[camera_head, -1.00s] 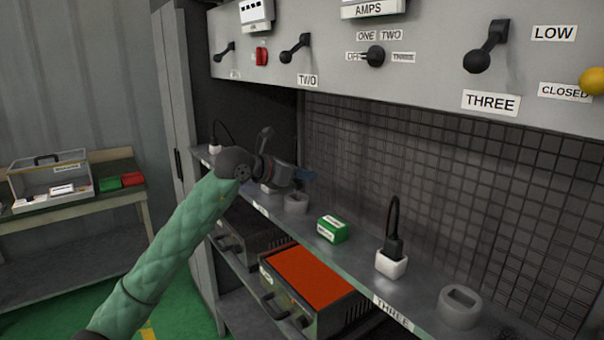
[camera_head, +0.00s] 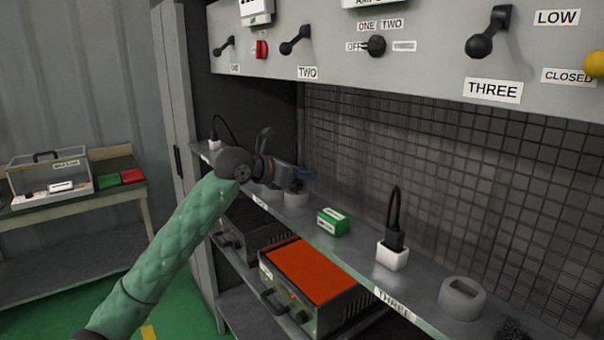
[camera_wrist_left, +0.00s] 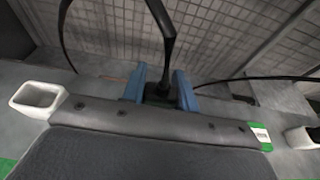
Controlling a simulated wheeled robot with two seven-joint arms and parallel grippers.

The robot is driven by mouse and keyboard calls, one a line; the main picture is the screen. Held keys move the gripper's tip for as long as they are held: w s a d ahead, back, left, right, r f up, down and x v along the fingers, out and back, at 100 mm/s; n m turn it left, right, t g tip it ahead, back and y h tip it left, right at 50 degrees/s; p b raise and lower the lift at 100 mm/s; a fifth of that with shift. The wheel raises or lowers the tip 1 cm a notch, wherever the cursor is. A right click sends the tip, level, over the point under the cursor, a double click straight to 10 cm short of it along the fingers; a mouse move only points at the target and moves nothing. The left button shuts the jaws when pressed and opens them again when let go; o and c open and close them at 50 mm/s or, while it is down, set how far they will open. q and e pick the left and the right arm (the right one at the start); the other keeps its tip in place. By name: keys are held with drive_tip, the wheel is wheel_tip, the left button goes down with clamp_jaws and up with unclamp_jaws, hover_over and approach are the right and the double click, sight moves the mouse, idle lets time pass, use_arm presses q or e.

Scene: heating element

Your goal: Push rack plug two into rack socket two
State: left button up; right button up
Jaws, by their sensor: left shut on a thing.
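An empty white socket (camera_wrist_left: 35,98) stands to the left in the wrist view. My right gripper is not in view.
An orange-topped heater unit (camera_head: 310,272) sits below. The mesh wall (camera_head: 420,165) stands behind the shelf.

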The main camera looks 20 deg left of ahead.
use_arm(q)
drive_tip(key=shift+f+b, duration=0.8)
drive_tip(key=shift+f, duration=0.2)
drive_tip(key=o, duration=1)
drive_tip(key=shift+o, duration=0.2)
drive_tip(key=b+v, duration=0.3)
drive_tip(key=v, duration=0.3)
drive_tip(key=shift+s+a, duration=0.1)
drive_tip(key=shift+s+a+r, duration=0.3)
drive_tip(key=shift+s+a, duration=0.1)
drive_tip(key=shift+s, duration=0.15)
